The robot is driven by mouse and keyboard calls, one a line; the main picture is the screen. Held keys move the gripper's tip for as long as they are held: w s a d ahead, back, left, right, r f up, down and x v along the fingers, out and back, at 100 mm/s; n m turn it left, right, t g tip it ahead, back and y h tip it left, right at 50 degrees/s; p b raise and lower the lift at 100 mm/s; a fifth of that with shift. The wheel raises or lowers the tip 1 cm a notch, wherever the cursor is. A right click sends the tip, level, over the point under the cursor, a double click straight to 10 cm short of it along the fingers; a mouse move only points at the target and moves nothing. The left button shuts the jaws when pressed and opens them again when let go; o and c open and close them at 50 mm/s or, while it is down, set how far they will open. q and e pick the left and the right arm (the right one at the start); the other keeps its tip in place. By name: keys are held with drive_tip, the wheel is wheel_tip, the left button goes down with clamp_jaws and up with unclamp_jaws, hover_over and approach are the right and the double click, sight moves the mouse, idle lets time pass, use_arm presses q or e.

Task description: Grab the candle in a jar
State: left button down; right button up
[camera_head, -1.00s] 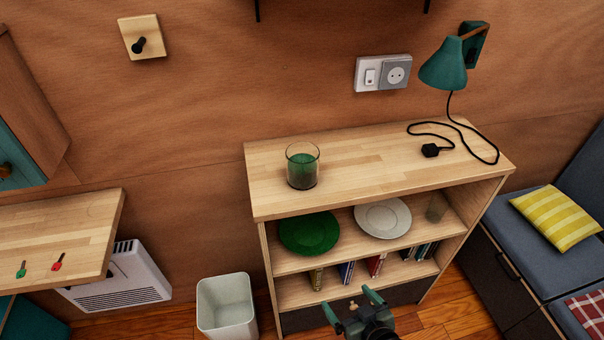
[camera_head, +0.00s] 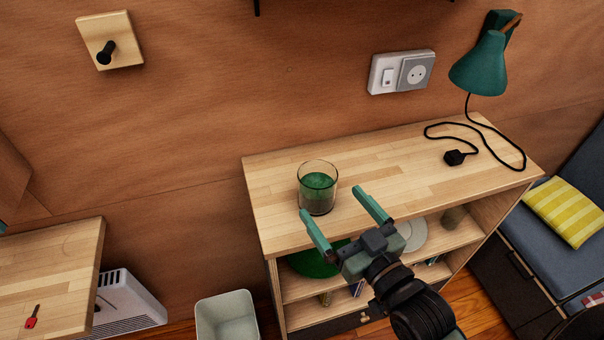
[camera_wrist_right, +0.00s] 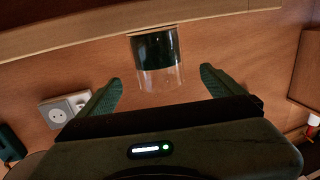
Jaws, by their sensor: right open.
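The candle in a jar (camera_head: 318,195) is a glass jar with green wax low inside. It stands upright on the wooden top of the shelf unit (camera_head: 410,185), near its left front part. My right gripper (camera_head: 331,203) is open and empty, with its two green fingers pointing at the jar from the front right in the head view. In the right wrist view the jar (camera_wrist_right: 157,60) appears upside down, ahead of and between the open fingers (camera_wrist_right: 160,88). The fingers do not visibly touch it. My left gripper is not in view.
A teal wall lamp (camera_head: 480,65) hangs at the right, its black cable and plug (camera_head: 454,157) lying on the shelf top. A green plate (camera_head: 318,262) and white plate (camera_head: 412,235) are on the shelf below. A bin (camera_head: 227,318) stands at the lower left.

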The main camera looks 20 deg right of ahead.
sight(328, 192)
drive_tip(key=shift+w+a+r, duration=0.1)
drive_tip(key=shift+w+r, duration=0.1)
drive_tip(key=shift+w, duration=0.15)
drive_tip(key=shift+w+r, duration=0.1)
drive_tip(key=shift+w, duration=0.2)
drive_tip(key=p+x, duration=0.2)
drive_tip(key=x, duration=0.1)
drive_tip(key=shift+r, duration=0.3)
drive_tip(key=x, duration=0.3)
drive_tip(key=shift+w+a+f+p, duration=0.1)
drive_tip(key=shift+w+f+p, duration=0.1)
drive_tip(key=shift+p, duration=0.1)
drive_tip(key=c, duration=1.6)
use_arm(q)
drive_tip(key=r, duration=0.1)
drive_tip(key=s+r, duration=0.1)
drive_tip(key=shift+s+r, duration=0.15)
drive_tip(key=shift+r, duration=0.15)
use_arm(e)
drive_tip(key=shift+r, duration=0.1)
drive_tip(key=c, duration=0.4)
